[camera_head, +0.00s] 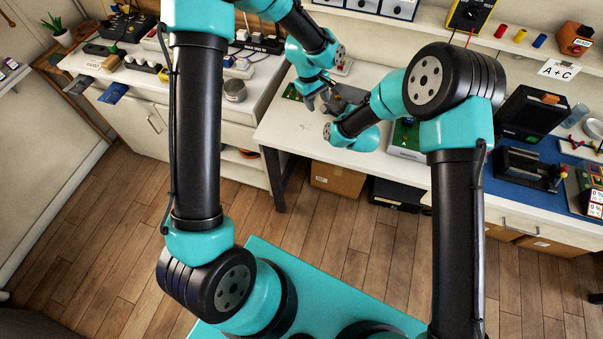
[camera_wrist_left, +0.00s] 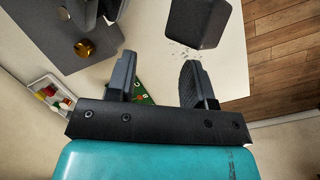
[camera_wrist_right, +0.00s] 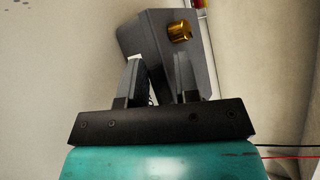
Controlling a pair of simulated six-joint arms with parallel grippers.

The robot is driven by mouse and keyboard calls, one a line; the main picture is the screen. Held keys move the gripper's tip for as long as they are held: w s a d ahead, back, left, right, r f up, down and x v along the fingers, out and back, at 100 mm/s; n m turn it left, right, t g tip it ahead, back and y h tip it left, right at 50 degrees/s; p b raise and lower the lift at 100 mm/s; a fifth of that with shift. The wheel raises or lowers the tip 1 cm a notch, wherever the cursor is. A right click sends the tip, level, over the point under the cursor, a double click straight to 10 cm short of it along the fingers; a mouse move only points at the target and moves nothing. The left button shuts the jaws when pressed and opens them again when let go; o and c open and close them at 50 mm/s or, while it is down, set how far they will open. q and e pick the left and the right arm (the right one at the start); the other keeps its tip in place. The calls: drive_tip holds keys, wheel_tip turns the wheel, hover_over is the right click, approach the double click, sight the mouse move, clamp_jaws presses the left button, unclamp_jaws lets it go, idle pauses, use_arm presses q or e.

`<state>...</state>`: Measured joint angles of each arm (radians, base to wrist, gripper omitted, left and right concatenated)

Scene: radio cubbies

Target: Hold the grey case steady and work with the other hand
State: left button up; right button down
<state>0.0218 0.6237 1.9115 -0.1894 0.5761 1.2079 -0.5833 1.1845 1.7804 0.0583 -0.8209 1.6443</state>
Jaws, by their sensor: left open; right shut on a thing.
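The grey case (camera_wrist_right: 152,35), with a gold knob (camera_wrist_right: 180,31) on its face, is between the fingers of my right gripper (camera_wrist_right: 159,60), which is shut on it. The case is tilted in the right wrist view. It also shows at the upper left of the left wrist view (camera_wrist_left: 45,28), with its gold knob facing up. My left gripper (camera_wrist_left: 158,62) is open and empty, close beside the case above the white bench. It also shows in the head view (camera_head: 320,97). In the head view my right arm hides the right gripper and much of the case.
A dark block (camera_wrist_left: 200,20) stands past the left fingers; I cannot tell what it is. A green board (camera_wrist_left: 141,92) and a tray of coloured parts (camera_wrist_left: 50,92) lie below. A blue mat (camera_head: 520,172) with black devices is at right. The bench front (camera_head: 285,130) is clear.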

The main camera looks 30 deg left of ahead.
use_arm(q)
drive_tip(key=s+d+f+m, duration=0.2)
drive_tip(key=s+f+m, duration=0.3)
drive_tip(key=s+f, duration=0.2)
drive_tip(key=s+d+f+m+t+h, duration=0.1)
drive_tip(key=s+d+f+m, duration=0.1)
drive_tip(key=s+f+m, duration=0.4)
drive_tip(key=shift+s+d+f, duration=0.2)
drive_tip(key=shift+s+f, duration=0.35)
drive_tip(key=shift+s, duration=2.2)
